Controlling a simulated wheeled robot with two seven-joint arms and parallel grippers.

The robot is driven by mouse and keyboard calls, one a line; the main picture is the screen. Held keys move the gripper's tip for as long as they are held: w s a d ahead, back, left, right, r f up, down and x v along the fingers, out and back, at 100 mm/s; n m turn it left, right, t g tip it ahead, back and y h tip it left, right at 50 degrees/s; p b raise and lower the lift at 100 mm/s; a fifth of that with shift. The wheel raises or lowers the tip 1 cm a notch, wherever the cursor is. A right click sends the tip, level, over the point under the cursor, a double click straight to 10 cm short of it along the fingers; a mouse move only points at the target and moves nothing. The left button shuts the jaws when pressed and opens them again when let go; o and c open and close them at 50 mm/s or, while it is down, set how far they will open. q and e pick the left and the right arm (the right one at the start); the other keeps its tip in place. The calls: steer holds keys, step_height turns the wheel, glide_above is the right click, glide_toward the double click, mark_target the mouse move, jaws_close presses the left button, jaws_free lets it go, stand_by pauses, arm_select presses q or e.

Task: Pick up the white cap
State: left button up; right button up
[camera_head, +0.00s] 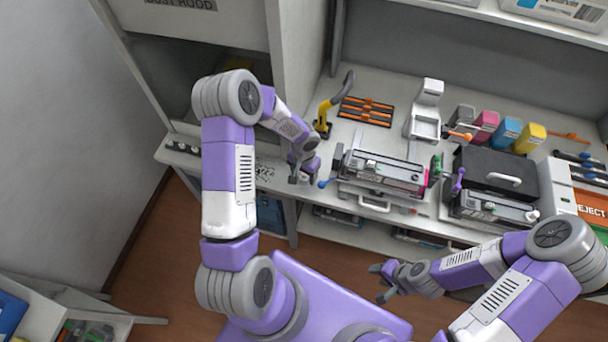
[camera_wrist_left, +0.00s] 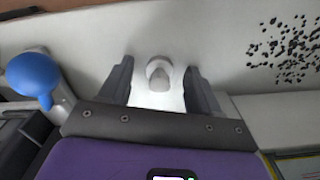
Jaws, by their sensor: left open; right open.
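A small white cap (camera_wrist_left: 159,70) shows in the left wrist view on the pale worktop, between the two dark fingers of my left gripper (camera_wrist_left: 158,80). The fingers are spread, with a visible gap on each side of the cap. In the head view my left gripper (camera_head: 303,176) is low over the worktop's front left part, and I cannot make out the cap there. My right gripper (camera_head: 380,283) is open and empty, in front of the worktop over the floor.
A blue ball knob (camera_wrist_left: 35,75) stands left of the gripper in the wrist view. Black specks (camera_wrist_left: 285,48) lie to the right.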

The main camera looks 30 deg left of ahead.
arm_select(q)
steer(key=shift+w, duration=0.1)
steer(key=c, duration=1.1)
